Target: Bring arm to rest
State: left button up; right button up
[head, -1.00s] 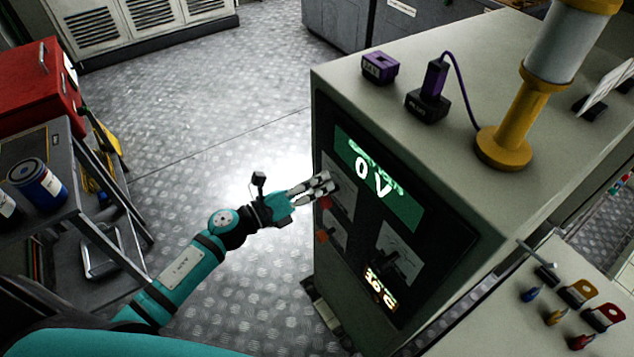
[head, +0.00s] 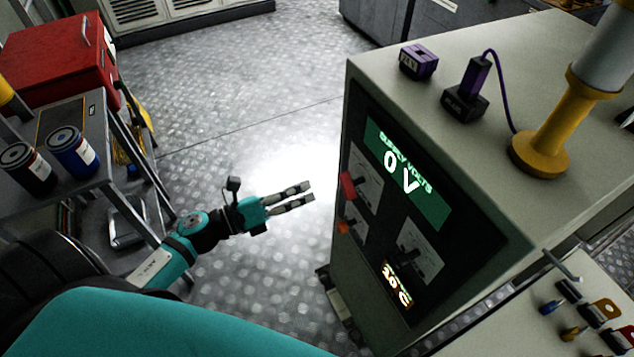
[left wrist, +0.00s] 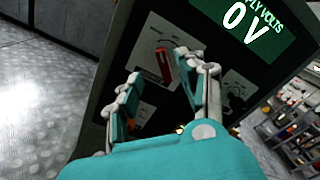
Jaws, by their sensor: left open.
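My left gripper (head: 291,197) is open and empty. It hangs over the bare floor, left of the control cabinet (head: 490,297), with a gap between its fingertips and the panel. The panel has a red switch handle (head: 347,186), an orange-red knob (head: 343,226) and a green display (head: 407,178) reading 0 V. In the left wrist view the open fingers (left wrist: 158,90) face this panel, and the red handle (left wrist: 164,64) shows between them. My right gripper is not in view.
A grey cart (head: 100,128) with two cans and a red toolbox (head: 58,62) stands at the left, near my arm. A yellow post (head: 543,150) and purple devices (head: 418,61) stand on the cabinet top. The floor (head: 240,110) between cart and cabinet is clear.

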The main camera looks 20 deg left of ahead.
pick_arm(q)
jog(key=shift+s+a, duration=0.35)
jog(key=shift+s, duration=0.05)
jog(key=a+f+n+y, duration=0.3)
jog(key=f+n, duration=0.3)
jog(key=f, duration=0.1)
jog(key=a+f+n+y, duration=0.25)
jog(key=f+n, duration=0.25)
jog(key=f, duration=0.3)
jog(key=s+a+f+n+g+y, duration=0.1)
jog(key=s+f+n+g+y, duration=0.1)
jog(key=s+f+n, duration=0.45)
jog(key=s+a+f+n+g+y, duration=0.1)
jog(key=f+n+y, duration=0.2)
jog(key=f, duration=0.7)
jog(key=s+d+f+n+g, duration=0.2)
jog(key=s+f, duration=0.4)
jog(key=s, duration=0.3)
jog(key=s+d+f+n+g, duration=0.3)
jog(key=s+f+n+g, duration=0.1)
jog(key=s, duration=0.5)
jog(key=s+d+f+n+g, duration=0.3)
jog(key=s+f+n+g, duration=0.1)
jog(key=s+f, duration=0.4)
jog(key=shift+s+f+n, duration=0.3)
jog(key=shift+s+n, duration=0.45)
jog(key=shift+s, duration=0.1)
jog(key=shift+a+y, duration=0.1)
jog(key=shift+y, duration=0.15)
